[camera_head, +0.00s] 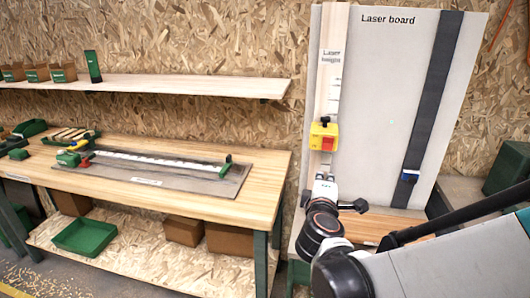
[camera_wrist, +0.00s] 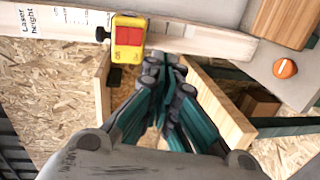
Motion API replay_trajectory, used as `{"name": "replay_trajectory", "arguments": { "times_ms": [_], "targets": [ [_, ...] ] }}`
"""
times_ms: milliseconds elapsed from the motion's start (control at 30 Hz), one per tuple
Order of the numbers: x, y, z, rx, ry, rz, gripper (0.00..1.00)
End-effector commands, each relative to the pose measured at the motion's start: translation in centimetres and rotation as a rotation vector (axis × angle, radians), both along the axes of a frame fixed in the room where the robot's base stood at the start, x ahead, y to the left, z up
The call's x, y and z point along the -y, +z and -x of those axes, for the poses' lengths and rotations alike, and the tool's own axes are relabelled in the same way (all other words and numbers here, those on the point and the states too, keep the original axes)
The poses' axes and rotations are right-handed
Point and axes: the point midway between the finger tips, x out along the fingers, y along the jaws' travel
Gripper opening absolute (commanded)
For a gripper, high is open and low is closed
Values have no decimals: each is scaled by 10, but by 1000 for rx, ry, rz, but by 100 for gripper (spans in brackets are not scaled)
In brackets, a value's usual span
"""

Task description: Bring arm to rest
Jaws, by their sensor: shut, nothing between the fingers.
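My gripper (camera_wrist: 166,66) is shut and empty in the wrist view, its fingertips just beside the yellow and red laser box (camera_wrist: 128,38). I cannot tell whether they touch it. In the head view my arm reaches up from the lower right, and the wrist end (camera_head: 325,188) is just below the laser box (camera_head: 323,136). The box sits on an upright wooden strip (camera_head: 331,70) marked "Laser height", at the left side of the pale laser board (camera_head: 390,100). The fingertips are hard to make out in the head view.
A wooden workbench (camera_head: 200,204) with a long measuring rig (camera_head: 160,166) stands at the left, with a shelf (camera_head: 200,87) above it. A dark vertical strip (camera_head: 433,100) with a blue slider (camera_head: 409,176) is on the board. An orange knob (camera_wrist: 285,68) shows in the wrist view.

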Motion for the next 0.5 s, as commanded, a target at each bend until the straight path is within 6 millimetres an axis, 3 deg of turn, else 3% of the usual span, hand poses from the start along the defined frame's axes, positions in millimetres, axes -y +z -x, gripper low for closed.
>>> {"name": "replay_trajectory", "arguments": {
  "times_ms": [33,300,500],
  "targets": [
    [0,2,20,-10,-6,-50,0],
    [33,-12,77,-112,-191,-481,0],
    [33,-28,133,-203,-326,-813,0]
  ]
}}
